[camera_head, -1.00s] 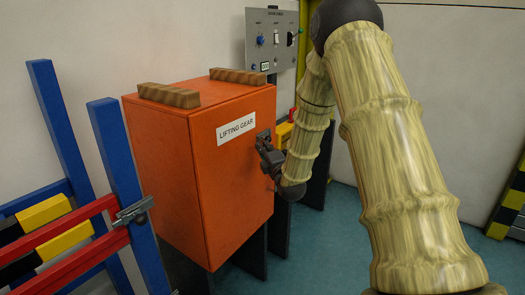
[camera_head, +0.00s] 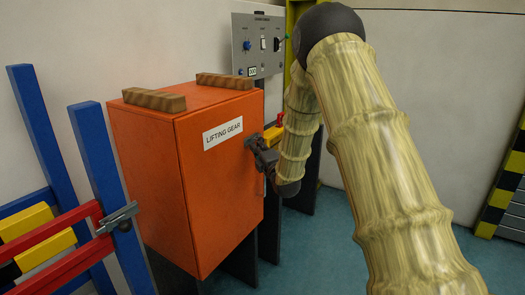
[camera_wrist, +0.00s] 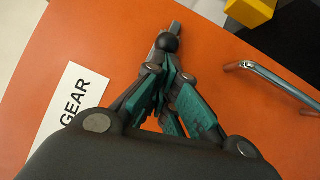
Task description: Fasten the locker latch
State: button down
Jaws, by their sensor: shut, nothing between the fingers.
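The orange locker (camera_head: 155,185) stands upright with its door shut against the body, as far as I can see. Its label reads LIFTING GEAR. The dark latch (camera_wrist: 167,42), a round knob on a short bar, shows near the door's edge in the wrist view. My gripper (camera_wrist: 168,75) is shut and empty, its fingertips close together just beside the knob; I cannot tell whether they touch it. In the head view my gripper (camera_head: 264,158) is at the door's right side and hides most of the latch. A metal bar handle (camera_wrist: 272,82) is on the door, right of my fingers.
Two wooden blocks (camera_head: 154,99) lie on the locker top. A grey control panel (camera_head: 258,45) is on the wall behind. A blue-posted gate (camera_head: 112,190) with red rails stands at the left. A yellow part (camera_wrist: 250,10) is beyond the door edge. Open floor lies right.

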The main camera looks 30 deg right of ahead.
jog(key=s+a+f+b, duration=0.2)
jog(key=s+a, duration=0.2)
jog(key=s, duration=0.8)
jog(key=shift+s+b, duration=0.15)
jog(key=shift+b, duration=0.2)
dwell(0.4)
